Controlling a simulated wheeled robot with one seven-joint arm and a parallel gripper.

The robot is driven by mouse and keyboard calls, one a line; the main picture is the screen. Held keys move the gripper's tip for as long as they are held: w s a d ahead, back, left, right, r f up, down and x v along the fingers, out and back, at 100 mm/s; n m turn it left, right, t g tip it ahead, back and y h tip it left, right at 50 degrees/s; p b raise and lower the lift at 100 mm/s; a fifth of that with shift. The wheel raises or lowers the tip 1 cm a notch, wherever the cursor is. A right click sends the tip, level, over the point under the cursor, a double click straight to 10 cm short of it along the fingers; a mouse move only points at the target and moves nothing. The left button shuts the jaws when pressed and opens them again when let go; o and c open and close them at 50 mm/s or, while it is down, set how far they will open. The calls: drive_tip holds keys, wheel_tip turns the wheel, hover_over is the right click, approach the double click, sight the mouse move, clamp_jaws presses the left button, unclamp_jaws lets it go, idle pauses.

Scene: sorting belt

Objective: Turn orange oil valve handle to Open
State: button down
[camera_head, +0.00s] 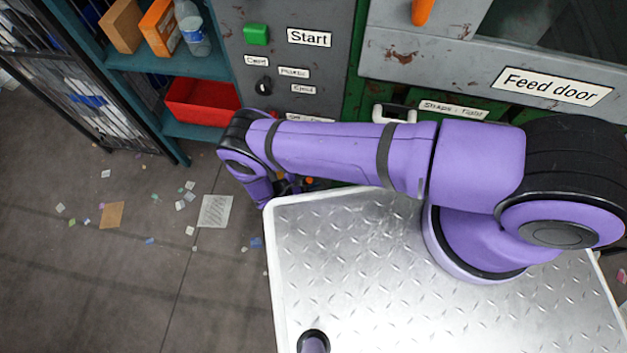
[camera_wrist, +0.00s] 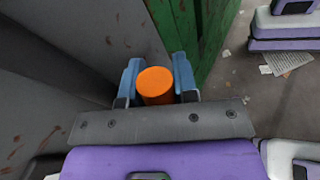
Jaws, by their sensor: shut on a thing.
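The orange valve handle (camera_wrist: 155,84) shows in the wrist view as a round orange end between the two blue fingers of my gripper (camera_wrist: 158,80). The fingers are shut on it, one on each side. In the head view a small orange spot (camera_head: 309,181) shows just below my arm, and I cannot tell for sure that it is the handle. My arm hides most of that area, and my gripper is hardly visible there. No Open mark for the valve is readable in either view.
A grey panel with a green button (camera_head: 256,34) and a Start label (camera_head: 309,38) stands behind my arm. The Feed door label (camera_head: 551,86) is at right. A blue shelf (camera_head: 170,62) holds boxes, a bottle and a red bin (camera_head: 201,106). Paper scraps litter the floor at left.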

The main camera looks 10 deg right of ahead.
drive_tip(key=shift+a, duration=0.1)
idle(0.3)
drive_tip(key=c, duration=0.9)
unclamp_jaws()
